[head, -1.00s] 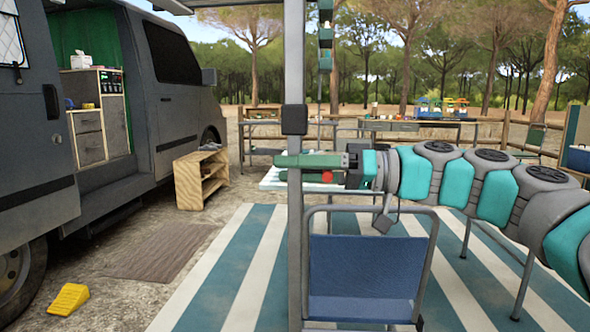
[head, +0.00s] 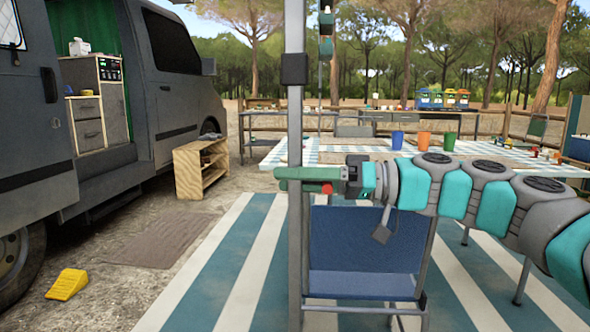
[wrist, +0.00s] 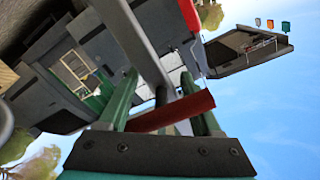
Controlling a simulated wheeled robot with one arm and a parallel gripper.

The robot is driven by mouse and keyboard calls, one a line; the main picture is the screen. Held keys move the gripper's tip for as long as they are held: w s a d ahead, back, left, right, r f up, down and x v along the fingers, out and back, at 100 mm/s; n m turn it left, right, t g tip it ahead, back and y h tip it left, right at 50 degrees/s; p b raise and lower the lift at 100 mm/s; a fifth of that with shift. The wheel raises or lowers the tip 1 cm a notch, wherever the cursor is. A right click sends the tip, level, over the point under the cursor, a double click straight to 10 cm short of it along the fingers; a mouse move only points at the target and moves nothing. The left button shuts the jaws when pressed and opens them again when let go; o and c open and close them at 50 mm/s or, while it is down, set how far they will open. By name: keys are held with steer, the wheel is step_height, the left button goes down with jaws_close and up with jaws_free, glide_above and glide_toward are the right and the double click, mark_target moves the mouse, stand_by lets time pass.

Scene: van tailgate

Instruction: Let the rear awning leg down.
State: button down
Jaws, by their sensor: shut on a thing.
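The awning leg (head: 295,130) is a thin grey upright pole left of centre in the head view, with a dark collar (head: 295,68) well above my gripper (head: 285,179). My green fingers are shut around the pole at about the chair back's height. A red bar (head: 327,189) shows beside the pole near my palm. In the wrist view the red bar (wrist: 172,110) crosses between the fingers, and the grey pole (wrist: 135,45) runs away above it. The leg's lower end is hidden or too unclear to place.
A blue folding chair (head: 360,255) stands right behind the leg, below my arm. The grey van (head: 165,90), a wooden shelf (head: 190,175) and a yellow wedge (head: 67,284) are at left. A table with cups (head: 470,155) stands behind. The striped mat (head: 240,265) is clear left of the leg.

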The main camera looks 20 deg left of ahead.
step_height(320, 180, down, 3)
steer(key=shift+w+f+b, duration=0.1)
steer(key=shift+b, duration=0.35)
steer(key=shift+c, duration=0.9)
jaws_free()
steer(key=shift+d, duration=0.1)
glide_toward(297, 198)
steer(key=a, duration=0.2)
steer(key=shift+w+a+f+p, duration=0.2)
steer(key=shift+w+a+p, duration=0.1)
steer(key=shift+a+p, duration=0.1)
